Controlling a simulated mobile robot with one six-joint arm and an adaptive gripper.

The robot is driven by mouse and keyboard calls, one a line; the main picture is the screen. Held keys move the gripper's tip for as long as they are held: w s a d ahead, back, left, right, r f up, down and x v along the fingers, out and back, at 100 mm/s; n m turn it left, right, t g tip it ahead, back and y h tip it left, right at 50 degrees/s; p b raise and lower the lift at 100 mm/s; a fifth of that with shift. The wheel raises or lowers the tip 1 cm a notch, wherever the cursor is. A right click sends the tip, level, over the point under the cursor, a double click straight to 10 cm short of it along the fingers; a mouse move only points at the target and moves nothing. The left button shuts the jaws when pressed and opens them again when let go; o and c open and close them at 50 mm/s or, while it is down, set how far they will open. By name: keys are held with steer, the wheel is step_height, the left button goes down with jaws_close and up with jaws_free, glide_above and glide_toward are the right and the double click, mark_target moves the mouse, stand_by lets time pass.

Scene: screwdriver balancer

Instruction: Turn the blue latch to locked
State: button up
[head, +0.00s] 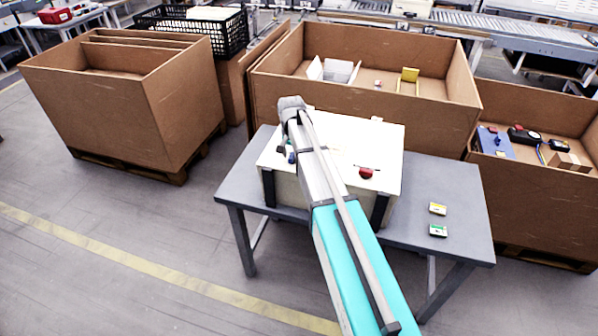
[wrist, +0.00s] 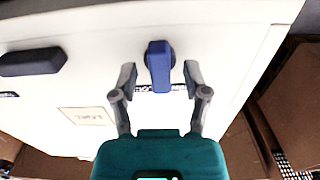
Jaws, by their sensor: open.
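The blue latch (wrist: 159,64) is a short blue bar on the white face of a cream box (wrist: 95,85). In the wrist view it points roughly up and down the picture. My gripper (wrist: 160,76) is open, with one finger on each side of the latch and a visible gap on both sides. Small print beside the latch is partly covered and unreadable. In the head view, a small blue spot (head: 291,157) shows beside my arm on the box top; my arm hides much of that area.
The box stands on a grey table (head: 455,185). A black handle (wrist: 32,61) and a label (wrist: 85,115) are on its face. A red knob (head: 366,172) sits on the box right of my arm. Two small items (head: 438,208) lie on the table. Large cardboard bins (head: 370,105) stand behind.

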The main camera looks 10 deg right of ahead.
steer(key=shift+n, duration=0.4)
steer(key=n, duration=0.3)
steer(key=shift+n, duration=0.3)
steer(key=n, duration=1.3)
steer(key=shift+r+n+p, duration=0.3)
steer(key=shift+n+p, duration=0.05)
steer(key=shift+n, duration=0.05)
step_height(320, 180, up, 14)
steer(key=f+p, duration=0.1)
steer(key=p, duration=1.2)
steer(key=s+f+m+b, duration=0.5)
steer(key=s+m, duration=0.1)
steer(key=s, duration=0.7)
steer(key=s+f+m+b, duration=0.5)
steer(key=s+m, duration=0.1)
steer(key=s, duration=0.7)
steer(key=shift+s, duration=0.2)
